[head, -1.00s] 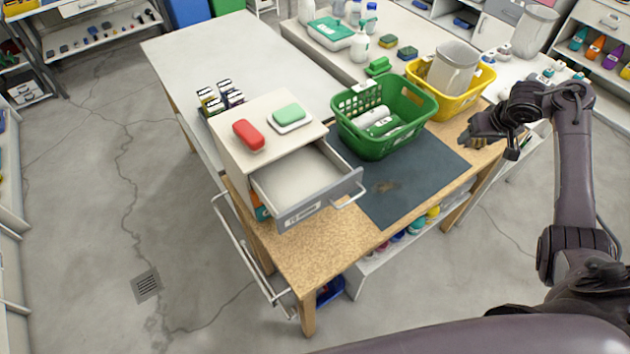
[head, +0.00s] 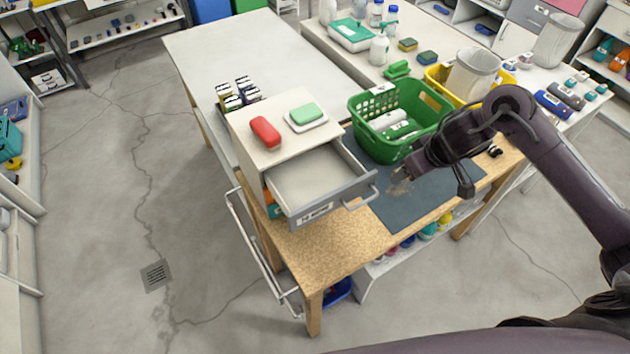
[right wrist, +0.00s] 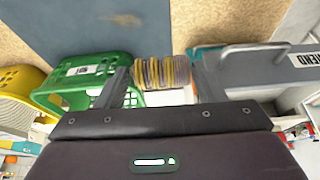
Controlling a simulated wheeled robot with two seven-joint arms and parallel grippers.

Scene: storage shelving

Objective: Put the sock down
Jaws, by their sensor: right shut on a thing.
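The sock (right wrist: 160,72) is a rolled bundle with yellow and grey stripes, held between the two fingers of my right gripper in the right wrist view. My right gripper (right wrist: 163,82) is shut on it. In the head view my right gripper (head: 408,172) hangs over the dark mat (head: 415,203), between the green basket and the open drawer; the sock cannot be made out clearly there. My left gripper is not in view.
The green basket (head: 362,112) holds white bottles. An open drawer (head: 330,200) juts from a small cabinet topped by a red object (head: 265,132) and a green soap (head: 307,112). A yellow basket (head: 437,78) stands behind. The wooden tabletop's front (head: 330,245) is clear.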

